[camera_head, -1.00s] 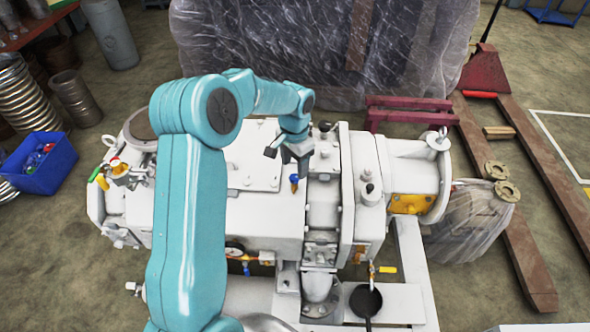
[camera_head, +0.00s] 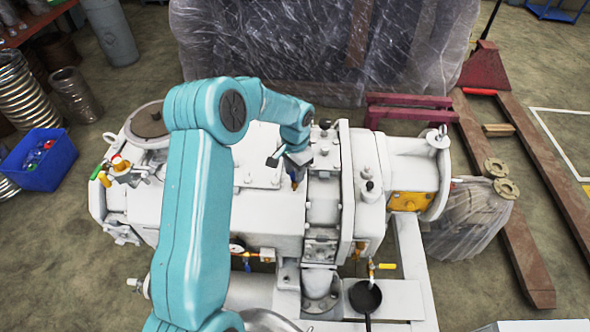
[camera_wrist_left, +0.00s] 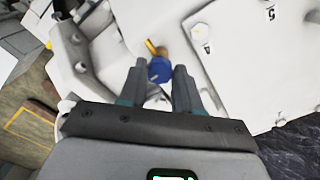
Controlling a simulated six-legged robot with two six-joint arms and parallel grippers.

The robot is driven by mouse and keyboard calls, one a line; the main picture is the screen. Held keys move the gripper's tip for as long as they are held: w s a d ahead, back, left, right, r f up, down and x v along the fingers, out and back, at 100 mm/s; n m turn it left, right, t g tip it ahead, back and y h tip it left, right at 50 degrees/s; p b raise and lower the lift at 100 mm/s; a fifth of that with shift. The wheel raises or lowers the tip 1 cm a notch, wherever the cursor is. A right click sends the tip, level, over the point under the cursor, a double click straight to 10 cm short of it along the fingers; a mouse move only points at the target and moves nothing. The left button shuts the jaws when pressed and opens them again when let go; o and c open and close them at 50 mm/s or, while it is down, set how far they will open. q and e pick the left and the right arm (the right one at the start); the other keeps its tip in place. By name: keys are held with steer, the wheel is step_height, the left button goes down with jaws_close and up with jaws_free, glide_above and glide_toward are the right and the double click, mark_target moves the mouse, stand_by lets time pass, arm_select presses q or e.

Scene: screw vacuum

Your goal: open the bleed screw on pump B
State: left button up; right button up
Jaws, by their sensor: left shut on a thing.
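A blue knob (camera_wrist_left: 159,70) with a brass stem sits on the white pump housing (camera_wrist_left: 225,80), between my left gripper's fingertips (camera_wrist_left: 160,76) in the left wrist view. The gripper is shut on it. No pump B marking can be read. My right gripper is not in view.
A blue bin (camera_head: 40,160) stands on the floor at left. A plastic-wrapped load (camera_head: 320,50) is behind.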

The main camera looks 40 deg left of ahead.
arm_select(q)
steer(key=shift+w+f+n+b, duration=0.1)
steer(key=shift+f+n+b, duration=0.05)
steer(key=shift+n+b, duration=1.6)
steer(key=n+b, duration=0.3)
steer(key=n, duration=0.1)
steer(key=shift+n, duration=0.25)
steer(key=n+b, duration=0.2)
steer(key=n, duration=0.3)
steer(key=shift+a+b, duration=0.1)
steer(key=shift+b, duration=0.25)
steer(key=n, duration=0.1)
steer(key=n+b, duration=0.1)
steer(key=n, duration=0.3)
steer(key=shift+r, duration=0.25)
steer(key=o, duration=1.1)
steer(key=shift+c, duration=0.2)
